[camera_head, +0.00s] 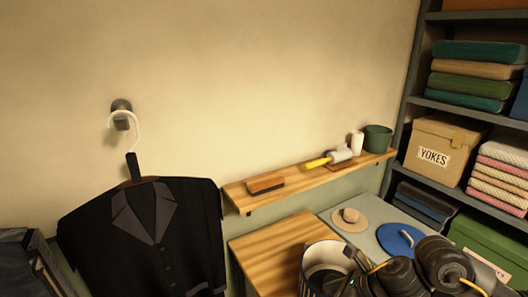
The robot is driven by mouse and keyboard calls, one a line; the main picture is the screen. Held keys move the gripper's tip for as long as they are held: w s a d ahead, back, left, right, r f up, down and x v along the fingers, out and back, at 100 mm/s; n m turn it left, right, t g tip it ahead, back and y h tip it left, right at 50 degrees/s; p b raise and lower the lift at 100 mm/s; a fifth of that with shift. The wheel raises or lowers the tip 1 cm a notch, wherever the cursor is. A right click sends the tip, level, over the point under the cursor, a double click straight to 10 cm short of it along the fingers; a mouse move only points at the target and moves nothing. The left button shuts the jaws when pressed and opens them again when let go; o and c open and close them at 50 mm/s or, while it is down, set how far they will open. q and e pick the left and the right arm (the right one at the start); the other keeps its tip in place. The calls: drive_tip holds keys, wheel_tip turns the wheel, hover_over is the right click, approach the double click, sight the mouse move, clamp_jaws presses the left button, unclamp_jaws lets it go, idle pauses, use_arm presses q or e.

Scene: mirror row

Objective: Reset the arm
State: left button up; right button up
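My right arm comes in from the lower right corner, black with yellow cable. Its dark end, my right gripper (348,284), is low in the picture by the pale round bin (322,256) and partly cut by the bottom edge. I cannot make out its fingers or whether it holds anything. I cannot tell whether it is inside the bin or in front of it. My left gripper and arm are not in view.
A black jacket (185,240) hangs from a wall hook (121,107) at left. A wooden shelf (300,178) carries a brush (266,184), a yellow-handled roller (320,162), a white cylinder and a green pot (377,138). Hats lie below it. A full shelving unit stands right.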

drive_tip(key=s+a+m+t, duration=0.1)
drive_tip(key=a+m+t, duration=0.45)
drive_tip(key=m, duration=1.05)
drive_tip(key=s+d+f+m+g+h, duration=0.35)
drive_tip(key=s+d+f+m, duration=0.45)
drive_tip(key=s+m, duration=0.45)
drive_tip(key=s+d+f+m+g+h, duration=0.2)
drive_tip(key=s+d+f+m+h, duration=0.5)
drive_tip(key=m, duration=0.8)
wheel_tip(320, 180, down, 30)
drive_tip(key=s+g+y+b, duration=0.1)
drive_tip(key=s+y+b, duration=0.15)
drive_tip(key=b, duration=0.25)
use_arm(q)
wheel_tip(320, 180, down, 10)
drive_tip(key=b, duration=0.5)
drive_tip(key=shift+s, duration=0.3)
use_arm(e)
drive_tip(key=s+d+f+g, duration=0.1)
drive_tip(key=s+f, duration=0.7)
drive_tip(key=f, duration=0.3)
drive_tip(key=s+d+f, duration=0.2)
drive_tip(key=s+f, duration=0.7)
drive_tip(key=f, duration=0.2)
drive_tip(key=shift+d+g, duration=0.2)
drive_tip(key=shift+g, duration=0.2)
